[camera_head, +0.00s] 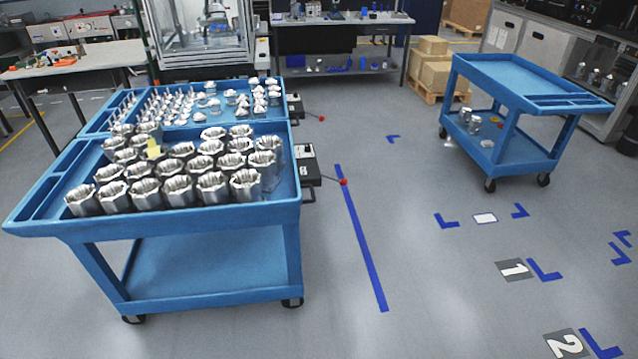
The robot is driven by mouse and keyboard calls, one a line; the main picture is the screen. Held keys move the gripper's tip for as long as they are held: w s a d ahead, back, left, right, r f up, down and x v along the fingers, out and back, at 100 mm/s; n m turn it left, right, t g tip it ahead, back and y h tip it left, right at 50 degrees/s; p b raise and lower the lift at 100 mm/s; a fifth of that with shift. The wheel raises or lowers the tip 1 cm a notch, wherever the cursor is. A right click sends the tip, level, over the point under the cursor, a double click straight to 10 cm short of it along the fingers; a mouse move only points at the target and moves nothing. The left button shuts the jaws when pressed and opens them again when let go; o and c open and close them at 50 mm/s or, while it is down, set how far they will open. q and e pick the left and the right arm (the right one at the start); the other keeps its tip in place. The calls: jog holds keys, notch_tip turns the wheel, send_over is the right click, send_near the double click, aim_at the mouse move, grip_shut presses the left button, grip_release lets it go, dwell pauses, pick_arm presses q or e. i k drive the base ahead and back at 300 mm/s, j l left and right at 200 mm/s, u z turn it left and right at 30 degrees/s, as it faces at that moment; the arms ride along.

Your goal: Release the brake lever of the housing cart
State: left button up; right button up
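The housing cart (170,236) is a blue cart at the front left. Its top tray holds many shiny metal housings (178,190) in rows. A brake lever with a red knob (343,182) sticks out to the right from a dark bracket with a light plate (306,168) on the cart's right side. A second blue cart (97,122) stands right behind it, with small metal parts on top. It has a similar red-knobbed lever (321,118) on its right side. Neither of my grippers shows in the head view.
A third blue cart (530,88) stands at the back right, with a few parts on its lower shelf. Blue floor markings and numbered plates (515,270) lie at the right. The grey floor right of the housing cart is open.

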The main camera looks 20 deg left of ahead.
aim_at(343, 181)
jog(key=i+l+u, duration=0.1)
jog(key=l+u, duration=0.25)
jog(key=l, duration=0.15)
jog(key=i+l+u, duration=0.1)
jog(key=l+u, duration=0.55)
jog(key=l, duration=0.5)
